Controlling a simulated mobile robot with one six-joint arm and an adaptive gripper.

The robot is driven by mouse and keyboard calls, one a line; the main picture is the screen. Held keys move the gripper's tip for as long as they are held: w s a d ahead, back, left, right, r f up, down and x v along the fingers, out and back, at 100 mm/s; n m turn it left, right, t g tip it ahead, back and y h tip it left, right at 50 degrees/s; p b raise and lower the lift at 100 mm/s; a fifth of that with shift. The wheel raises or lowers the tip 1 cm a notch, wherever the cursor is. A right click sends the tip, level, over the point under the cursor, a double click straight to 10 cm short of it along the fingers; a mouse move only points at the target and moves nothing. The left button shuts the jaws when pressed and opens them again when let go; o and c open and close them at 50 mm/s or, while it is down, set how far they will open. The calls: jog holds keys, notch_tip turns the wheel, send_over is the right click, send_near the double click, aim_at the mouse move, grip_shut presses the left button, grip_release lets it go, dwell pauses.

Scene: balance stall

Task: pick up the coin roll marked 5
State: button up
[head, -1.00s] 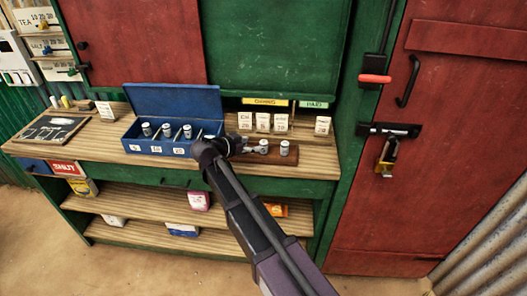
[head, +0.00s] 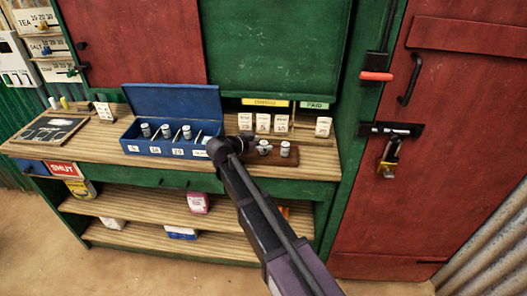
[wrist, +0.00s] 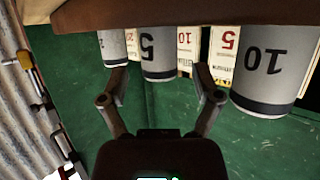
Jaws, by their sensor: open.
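The coin roll marked 5 (wrist: 158,62) is a grey-white cylinder with a dark band, seen upside down in the wrist view. It appears in the space between the two fingertips of my open gripper (wrist: 160,78); how far in front of them it is, I cannot tell. A larger-looking roll marked 10 (wrist: 268,65) is to its right, beyond the right finger. Another roll (wrist: 113,45) is to its left, partly behind the left finger. In the head view my gripper (head: 250,145) is at the left of the wooden rack (head: 288,163), where two rolls show, one likely the 5 (head: 264,147).
A blue open cash box (head: 150,148) with several rolls stands left of my gripper. White price cards (head: 263,123) stand behind the rack, and another card (head: 323,126) is at the right. A chalkboard (head: 50,130) lies at the counter's left end.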

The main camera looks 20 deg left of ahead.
jog(key=shift+w+d+f, duration=0.2)
jog(key=shift+w, duration=0.2)
grip_shut()
dwell(0.4)
